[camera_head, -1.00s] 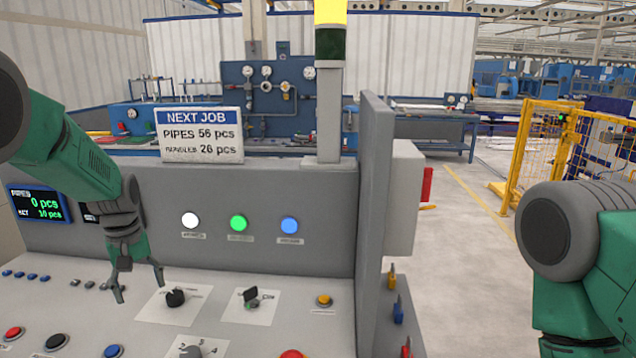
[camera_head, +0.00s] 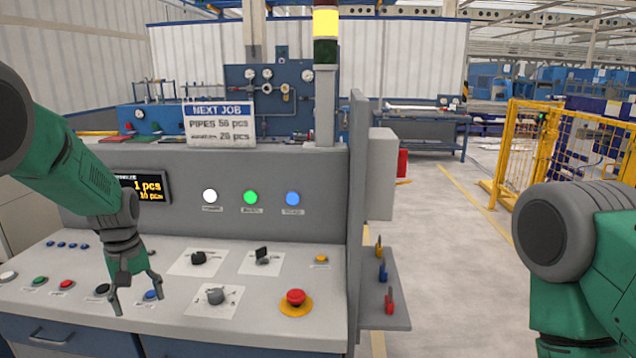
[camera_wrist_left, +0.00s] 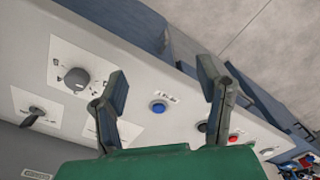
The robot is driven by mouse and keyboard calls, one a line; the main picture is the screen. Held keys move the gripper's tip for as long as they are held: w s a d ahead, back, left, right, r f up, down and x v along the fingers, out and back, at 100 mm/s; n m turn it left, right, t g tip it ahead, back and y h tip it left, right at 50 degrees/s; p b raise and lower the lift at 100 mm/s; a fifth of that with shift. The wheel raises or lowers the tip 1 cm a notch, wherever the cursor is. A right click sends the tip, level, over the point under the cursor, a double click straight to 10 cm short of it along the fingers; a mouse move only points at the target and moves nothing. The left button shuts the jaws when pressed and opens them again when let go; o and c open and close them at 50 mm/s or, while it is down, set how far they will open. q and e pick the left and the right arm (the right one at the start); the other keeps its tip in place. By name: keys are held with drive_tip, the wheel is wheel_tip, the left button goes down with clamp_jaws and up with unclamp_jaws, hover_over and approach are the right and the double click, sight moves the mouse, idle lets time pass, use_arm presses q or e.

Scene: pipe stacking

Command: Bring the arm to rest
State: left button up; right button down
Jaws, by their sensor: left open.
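My left gripper (camera_head: 138,294) hangs over the left part of the sloped control panel (camera_head: 255,322), with its fingers apart and nothing between them. In the left wrist view the open fingers (camera_wrist_left: 165,98) frame a blue button (camera_wrist_left: 158,107) on the panel. In the head view that blue button (camera_head: 151,295) is just beside the right fingertip; I cannot tell whether they touch. My right arm (camera_head: 575,250) stands at the right edge, and its gripper is out of the picture.
Rotary knobs (camera_head: 215,296) and a red emergency button (camera_head: 296,298) are on the panel. A display (camera_head: 152,187), partly behind my left arm, reads 1 pcs. A side shelf (camera_head: 398,290) holds coloured handles.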

use_arm(q)
drive_tip(key=s+d+f+m+b, duration=0.2)
drive_tip(key=s+f, duration=0.5)
drive_tip(key=f, duration=0.5)
drive_tip(key=s+d+f+m+b, duration=0.1)
drive_tip(key=s+f+b, duration=0.2)
drive_tip(key=s+f, duration=0.65)
drive_tip(key=s+d+f+m+b, duration=0.2)
drive_tip(key=s+f, duration=0.3)
drive_tip(key=s, duration=0.6)
drive_tip(key=s+d+f+m+b, duration=0.3)
drive_tip(key=s+d+f, duration=0.1)
drive_tip(key=s, duration=0.7)
drive_tip(key=shift+f+m, duration=0.3)
drive_tip(key=shift+f, duration=0.15)
use_arm(e)
wheel_tip(320, 180, down, 11)
drive_tip(key=shift+w+r, duration=0.15)
drive_tip(key=shift+w, duration=0.1)
use_arm(q)
drive_tip(key=shift+d, duration=0.1)
